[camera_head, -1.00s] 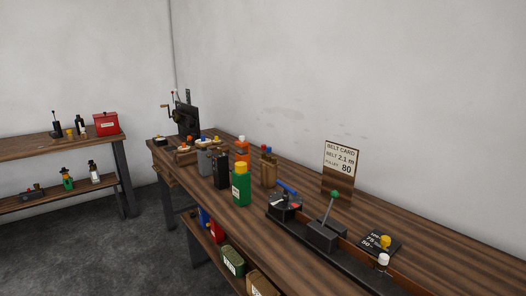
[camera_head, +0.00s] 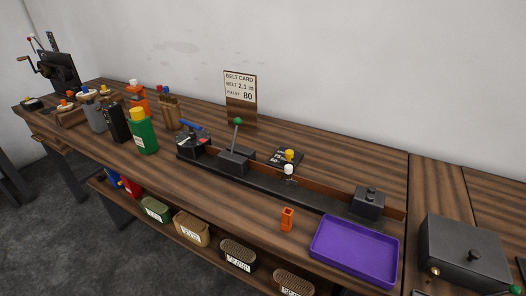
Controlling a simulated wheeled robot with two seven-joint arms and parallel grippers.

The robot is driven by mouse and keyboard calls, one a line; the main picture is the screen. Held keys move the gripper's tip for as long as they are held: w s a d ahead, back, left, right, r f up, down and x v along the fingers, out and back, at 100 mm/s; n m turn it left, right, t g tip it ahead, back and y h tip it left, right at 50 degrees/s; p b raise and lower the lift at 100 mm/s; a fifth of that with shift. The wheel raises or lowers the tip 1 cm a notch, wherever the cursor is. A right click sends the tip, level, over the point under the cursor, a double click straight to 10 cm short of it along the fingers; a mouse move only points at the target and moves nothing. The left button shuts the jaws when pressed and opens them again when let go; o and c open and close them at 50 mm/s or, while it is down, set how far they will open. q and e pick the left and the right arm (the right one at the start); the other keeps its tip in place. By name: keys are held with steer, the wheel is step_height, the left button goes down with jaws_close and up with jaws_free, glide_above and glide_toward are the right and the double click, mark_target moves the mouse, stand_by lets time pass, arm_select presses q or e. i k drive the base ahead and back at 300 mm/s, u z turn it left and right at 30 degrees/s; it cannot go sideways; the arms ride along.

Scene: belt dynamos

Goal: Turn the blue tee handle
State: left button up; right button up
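The blue tee handle (camera_head: 192,127) sits on top of a dark device at the left end of a long black rail on the wooden bench (camera_head: 330,150). The device body (camera_head: 193,146) is dark with some lighter parts under the handle. A black block with a green-knobbed lever (camera_head: 237,122) stands just right of it on the rail. Neither of my grippers is in view.
A belt card (camera_head: 240,87) reading 2.1 m and 80 stands behind. Bottles, including a green one (camera_head: 142,134), stand to the left. A purple tray (camera_head: 354,250), an orange piece (camera_head: 287,219) and a dark box (camera_head: 465,252) are at the right. Labelled bins fill the lower shelf.

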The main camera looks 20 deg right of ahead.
mark_target(190, 124)
steer(key=u, duration=0.3)
steer(key=i, duration=0.4)
steer(key=u, duration=1.2)
steer(key=i, duration=1.4)
steer(key=z, duration=2.75)
